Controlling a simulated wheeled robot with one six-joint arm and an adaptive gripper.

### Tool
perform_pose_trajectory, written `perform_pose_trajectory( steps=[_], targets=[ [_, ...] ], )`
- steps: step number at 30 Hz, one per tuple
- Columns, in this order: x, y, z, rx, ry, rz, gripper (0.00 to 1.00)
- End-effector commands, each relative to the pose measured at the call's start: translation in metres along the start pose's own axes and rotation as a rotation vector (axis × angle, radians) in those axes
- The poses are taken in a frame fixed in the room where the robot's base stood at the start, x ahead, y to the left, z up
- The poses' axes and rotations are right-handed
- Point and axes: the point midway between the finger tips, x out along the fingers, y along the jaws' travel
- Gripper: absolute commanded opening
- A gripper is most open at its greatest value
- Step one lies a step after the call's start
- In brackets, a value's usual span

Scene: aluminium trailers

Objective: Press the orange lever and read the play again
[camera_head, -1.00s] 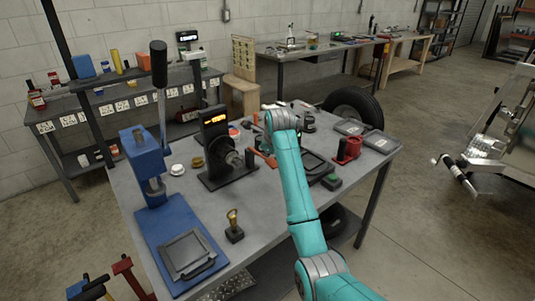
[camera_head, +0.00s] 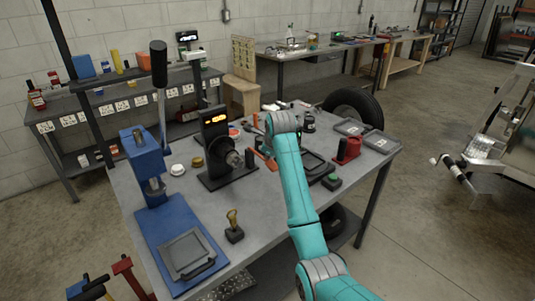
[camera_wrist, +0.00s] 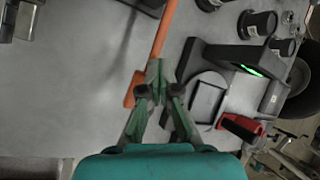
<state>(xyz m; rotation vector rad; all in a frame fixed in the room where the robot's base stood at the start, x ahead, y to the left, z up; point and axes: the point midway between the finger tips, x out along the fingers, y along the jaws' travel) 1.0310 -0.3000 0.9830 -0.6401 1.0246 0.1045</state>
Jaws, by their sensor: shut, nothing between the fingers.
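The orange lever (camera_wrist: 164,32) runs down the wrist view to an orange end (camera_wrist: 133,91). In the head view a short orange part (camera_head: 267,161) of it shows beside the black test stand. My gripper (camera_wrist: 158,78) is shut and empty, its fingertips over or against the lever's lower part; I cannot tell whether they touch. In the head view my arm hides the fingers. The black stand (camera_head: 213,150) carries a lit orange display (camera_head: 215,119), too small to read, and a metal hub (camera_head: 233,159) on its right side.
A blue press (camera_head: 147,165) with a tall handle stands on the left of the bench. A brass-handled stamp (camera_head: 233,228) stands near the front. A black device with a green display (camera_wrist: 250,70), a red part (camera_wrist: 245,127) and dark cups (camera_wrist: 257,24) lie to the right.

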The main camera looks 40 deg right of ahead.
Motion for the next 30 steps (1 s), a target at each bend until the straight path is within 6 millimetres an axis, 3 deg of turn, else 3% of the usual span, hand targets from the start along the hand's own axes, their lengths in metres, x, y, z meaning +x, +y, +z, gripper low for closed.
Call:
perform_pose_trajectory(
  steps=[17,30],
  targets=[
    [0.0,0.001,0.0,0.0,0.002,0.002,0.0],
    [-0.014,-0.01,0.011,0.0,0.0,0.001,0.0]
  ],
)
